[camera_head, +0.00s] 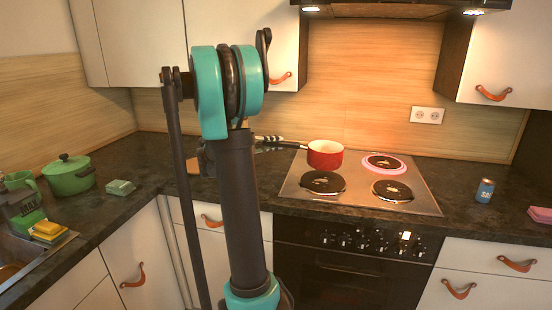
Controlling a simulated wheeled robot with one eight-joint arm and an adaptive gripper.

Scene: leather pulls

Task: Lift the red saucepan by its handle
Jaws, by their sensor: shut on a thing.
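The red saucepan (325,155) is upright at the back left of the hob (355,199). Its dark handle (298,146) points left toward my gripper (279,141). My gripper is small in view and partly hidden behind my arm. Its striped fingers are shut on the handle's end. I cannot tell whether the pan's base touches the hob or is slightly above it.
The back right burner (384,162) glows red beside the pan. A blue can (485,190) stands right of the hob. A green pot (70,177) and a sponge (50,230) are at left. The range hood (400,8) overhangs the hob.

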